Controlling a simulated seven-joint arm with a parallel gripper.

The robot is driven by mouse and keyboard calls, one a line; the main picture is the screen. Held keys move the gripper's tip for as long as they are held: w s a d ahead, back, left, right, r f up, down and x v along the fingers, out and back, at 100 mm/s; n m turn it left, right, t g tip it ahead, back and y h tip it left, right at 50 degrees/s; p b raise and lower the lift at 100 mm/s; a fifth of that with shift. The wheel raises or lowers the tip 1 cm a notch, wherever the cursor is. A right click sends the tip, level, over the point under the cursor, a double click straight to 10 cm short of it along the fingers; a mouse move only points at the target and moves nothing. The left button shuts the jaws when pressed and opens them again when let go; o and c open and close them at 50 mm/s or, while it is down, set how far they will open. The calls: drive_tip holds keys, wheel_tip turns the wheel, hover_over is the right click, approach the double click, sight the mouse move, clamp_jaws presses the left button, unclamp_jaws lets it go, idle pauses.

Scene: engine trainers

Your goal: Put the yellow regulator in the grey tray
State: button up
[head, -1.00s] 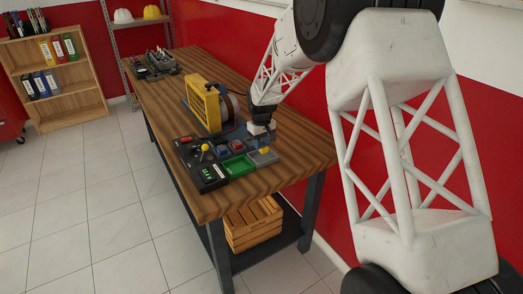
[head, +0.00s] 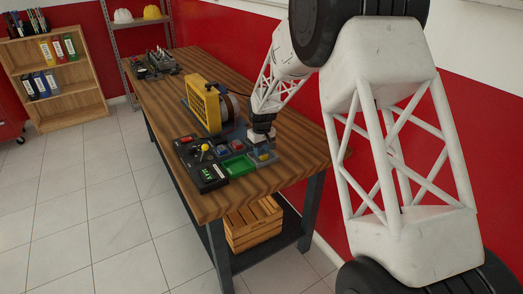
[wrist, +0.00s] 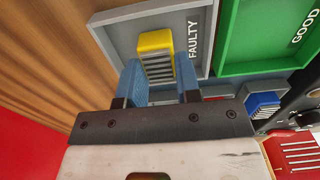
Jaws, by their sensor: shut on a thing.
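The yellow regulator (wrist: 156,50), a block with grey fins, sits between the two blue fingers of my gripper (wrist: 160,82) in the wrist view. My gripper is shut on it. The grey tray (wrist: 112,36), marked FAULTY, lies under the regulator, which shows inside the tray's outline. I cannot tell whether it touches the tray floor. In the head view my gripper (head: 262,146) is over the grey tray (head: 272,159) at the right end of the board and partly hides it.
The green tray (wrist: 245,45), marked GOOD, is beside the grey one; in the head view it is left of it (head: 238,166). A blue regulator (wrist: 262,104) and a red one (wrist: 291,150) are close by. A yellow-framed trainer (head: 203,103) stands behind the board.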

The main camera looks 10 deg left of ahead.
sight(262, 151)
drive_tip(key=shift+f, duration=0.15)
drive_tip(key=o, duration=0.9)
drive_tip(key=shift+o, duration=0.2)
wheel_tip(262, 151, up, 12)
idle(0.9)
